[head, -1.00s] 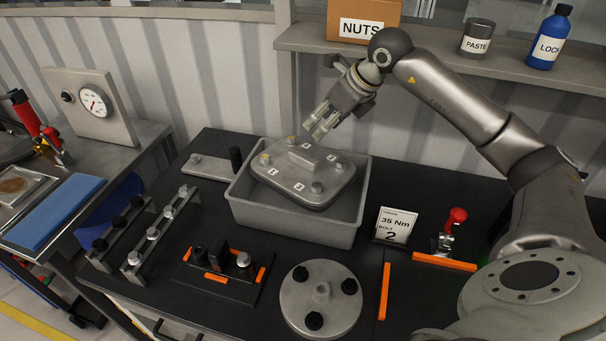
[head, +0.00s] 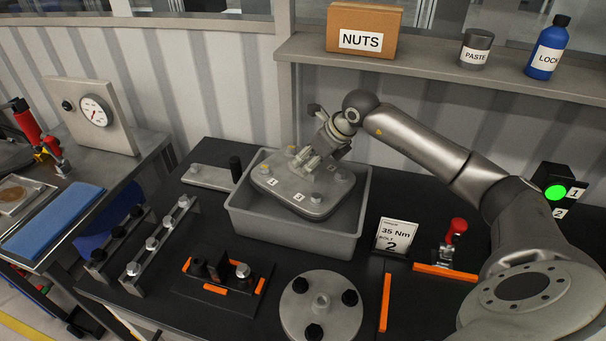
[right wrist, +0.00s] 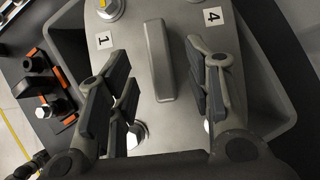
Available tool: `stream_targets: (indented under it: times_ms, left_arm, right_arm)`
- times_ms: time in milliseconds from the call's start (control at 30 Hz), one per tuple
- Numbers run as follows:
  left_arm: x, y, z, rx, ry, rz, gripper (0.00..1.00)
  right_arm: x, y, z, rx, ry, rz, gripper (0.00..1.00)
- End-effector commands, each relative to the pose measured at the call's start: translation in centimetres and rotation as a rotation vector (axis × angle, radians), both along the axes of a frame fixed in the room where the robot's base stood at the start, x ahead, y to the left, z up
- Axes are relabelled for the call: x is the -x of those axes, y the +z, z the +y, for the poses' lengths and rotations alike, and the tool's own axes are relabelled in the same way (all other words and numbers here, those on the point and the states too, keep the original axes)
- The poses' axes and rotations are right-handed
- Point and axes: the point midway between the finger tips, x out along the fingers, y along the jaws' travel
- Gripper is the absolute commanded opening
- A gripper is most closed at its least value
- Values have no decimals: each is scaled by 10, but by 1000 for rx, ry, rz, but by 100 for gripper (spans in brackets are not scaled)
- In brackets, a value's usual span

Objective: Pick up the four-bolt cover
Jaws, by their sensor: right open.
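The four-bolt cover (head: 318,206) is a rounded grey metal plate with bolts near its corners, number labels and a raised bar handle. It rests in a grey bin (head: 290,226), its top near the rim height. My right gripper (head: 307,163) is over the cover, pointing down at its middle and hiding part of it. In the right wrist view the cover (right wrist: 150,118) fills the middle, and its bar handle (right wrist: 159,62) lies between the two open, spread fingers (right wrist: 160,76). The fingers show no clear contact with the handle. My left gripper is not in view.
Left of the bin are bolt racks (head: 152,243) and a flat plate with a black post (head: 210,177). In front are an orange-marked fixture (head: 215,280) and a round flange (head: 320,308). A torque card (head: 393,237) and red-handled clamp (head: 452,240) stand right. A shelf (head: 440,72) runs behind.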

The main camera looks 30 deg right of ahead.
Motion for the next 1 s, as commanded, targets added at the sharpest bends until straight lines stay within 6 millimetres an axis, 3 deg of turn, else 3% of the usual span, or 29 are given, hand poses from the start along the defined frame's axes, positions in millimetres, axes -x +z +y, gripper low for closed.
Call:
stream_targets:
  times_ms: [33, 133, 467, 833, 1000]
  left_arm:
    - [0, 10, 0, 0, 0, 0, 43]
    - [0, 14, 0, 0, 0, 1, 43]
    - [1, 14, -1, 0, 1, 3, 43]
    - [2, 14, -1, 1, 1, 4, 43]
    - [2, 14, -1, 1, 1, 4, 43]
  right_arm:
    - [-2, -2, 2, -3, 0, 4, 46]
    - [-9, -14, 4, -3, 1, 2, 46]
    - [-14, -24, 4, 1, 1, 0, 46]
    - [-14, -24, 5, 1, 1, 0, 2]
    - [-14, -23, 4, 1, 1, 0, 0]
